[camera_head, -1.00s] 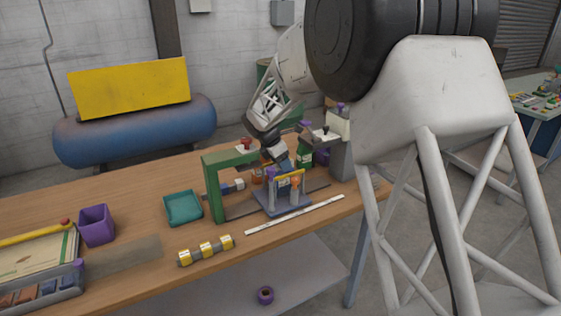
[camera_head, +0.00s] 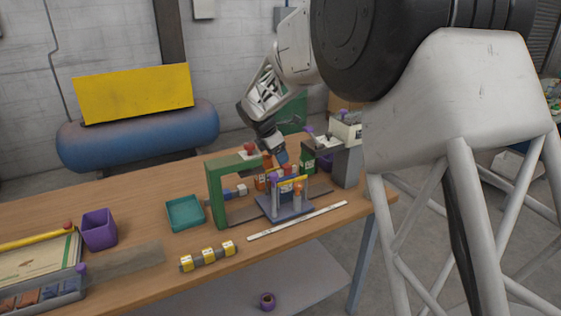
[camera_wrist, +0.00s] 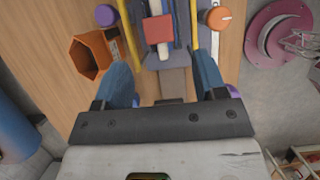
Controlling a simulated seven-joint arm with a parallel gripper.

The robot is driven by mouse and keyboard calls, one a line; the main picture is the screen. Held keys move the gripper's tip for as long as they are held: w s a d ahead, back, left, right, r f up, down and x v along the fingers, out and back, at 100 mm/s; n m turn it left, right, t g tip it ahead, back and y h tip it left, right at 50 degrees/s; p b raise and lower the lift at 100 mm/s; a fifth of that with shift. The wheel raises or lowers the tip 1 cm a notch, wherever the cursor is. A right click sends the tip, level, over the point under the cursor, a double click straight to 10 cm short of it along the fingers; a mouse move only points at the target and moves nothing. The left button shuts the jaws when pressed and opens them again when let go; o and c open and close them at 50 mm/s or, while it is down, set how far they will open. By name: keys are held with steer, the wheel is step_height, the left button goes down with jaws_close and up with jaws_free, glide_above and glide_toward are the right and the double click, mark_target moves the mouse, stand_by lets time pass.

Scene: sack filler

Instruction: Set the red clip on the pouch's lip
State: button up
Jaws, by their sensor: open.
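The red clip (camera_wrist: 157,29) lies ahead of my fingertips in the wrist view, clear of both blue fingers. In the head view the red clip (camera_head: 287,170) shows at the top of the small white pouch (camera_head: 286,187), which stands among the posts of the blue fixture (camera_head: 285,208). The clip appears to sit on the pouch's lip, but I cannot tell how far down it is. My gripper (camera_wrist: 163,75) is open and empty. In the head view my gripper (camera_head: 281,158) is just above the clip, apart from it.
A green frame (camera_head: 217,195) stands left of the fixture, and a grey machine (camera_head: 345,165) behind right. Yellow bars and an orange knob (camera_wrist: 218,18) flank the clip. An orange open container (camera_wrist: 90,55) is left of my fingers. A white ruler (camera_head: 297,220) lies in front.

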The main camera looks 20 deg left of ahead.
steer(key=shift+v, duration=0.75)
steer(key=s+d+r+m, duration=0.35)
steer(key=s+d, duration=0.25)
steer(key=d, duration=0.4)
steer(key=s+d+r+m+g+y, duration=0.1)
steer(key=s+d+r+m, duration=0.2)
steer(key=s+d+m, duration=0.5)
steer(key=s+d+r+m, duration=0.1)
steer(key=s+d+r, duration=0.3)
steer(key=d, duration=0.8)
steer(key=s+d+f+m, duration=0.2)
steer(key=s+d+m, duration=0.3)
steer(key=s, duration=0.5)
steer(key=s+d+f+m+y, duration=0.1)
steer(key=s+d+m, duration=0.3)
steer(key=s, duration=0.5)
steer(key=s+d+f+m+y, duration=0.1)
steer(key=s+d+f+m, duration=0.2)
steer(key=s, duration=0.7)
steer(key=d+m, duration=0.2)
steer(key=d, duration=0.1)
steer(key=shift+s+d+m, duration=0.3)
steer(key=shift+m, duration=0.05)
